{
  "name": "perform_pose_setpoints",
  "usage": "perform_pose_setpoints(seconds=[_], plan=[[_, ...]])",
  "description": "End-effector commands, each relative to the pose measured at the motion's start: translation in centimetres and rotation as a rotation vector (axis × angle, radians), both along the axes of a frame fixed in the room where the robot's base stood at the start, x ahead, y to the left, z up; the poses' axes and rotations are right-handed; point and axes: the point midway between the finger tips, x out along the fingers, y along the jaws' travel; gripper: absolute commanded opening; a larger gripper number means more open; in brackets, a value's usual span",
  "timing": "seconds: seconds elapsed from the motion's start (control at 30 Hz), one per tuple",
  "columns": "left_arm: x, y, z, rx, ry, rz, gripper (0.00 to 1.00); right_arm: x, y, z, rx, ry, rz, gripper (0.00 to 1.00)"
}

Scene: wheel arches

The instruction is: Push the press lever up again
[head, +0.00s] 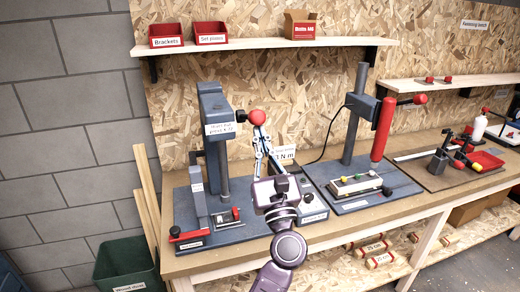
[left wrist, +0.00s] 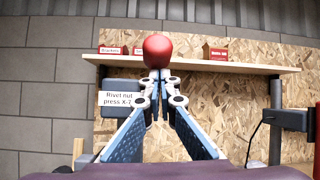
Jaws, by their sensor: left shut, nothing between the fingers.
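The rivet nut press (head: 214,105) stands at the left of the bench, a grey column press with a white label. Its lever ends in a red ball knob (head: 257,117), which sticks out beside the press head. My left gripper (head: 260,134) is shut and empty, its fingertips pointing up just under the knob. In the left wrist view the knob (left wrist: 157,50) sits right above the closed fingertips (left wrist: 160,76). I cannot tell whether they touch. The lever's rod is mostly hidden behind the knob and fingers. My right gripper is not in view.
A second press with a red handle (head: 382,130) stands to the right on the bench (head: 395,215). A shelf (head: 260,43) with red bins (head: 166,35) runs above. A green bin (head: 125,265) stands on the floor at left.

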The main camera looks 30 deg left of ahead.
Motion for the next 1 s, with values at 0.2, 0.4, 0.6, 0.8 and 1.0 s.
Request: perform_pose_setpoints(seconds=[0.2, 0.4, 0.6, 0.8, 1.0], plan=[[0.3, 0.4, 2.7, 0.000, -0.003, 0.000, 0.00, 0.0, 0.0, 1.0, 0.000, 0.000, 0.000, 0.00], [0.5, 0.7, 4.2, 0.005, -0.008, 0.001, 0.00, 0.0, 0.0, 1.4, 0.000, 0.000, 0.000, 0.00], [0.5, 0.8, 4.9, 0.012, -0.011, 0.003, 0.00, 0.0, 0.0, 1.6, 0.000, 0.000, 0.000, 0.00], [0.5, 0.9, 5.0, 0.015, -0.010, 0.003, 0.00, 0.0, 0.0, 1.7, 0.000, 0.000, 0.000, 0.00], [0.5, 0.9, 5.1, 0.015, -0.010, 0.004, 0.00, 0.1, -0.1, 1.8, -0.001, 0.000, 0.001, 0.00]])
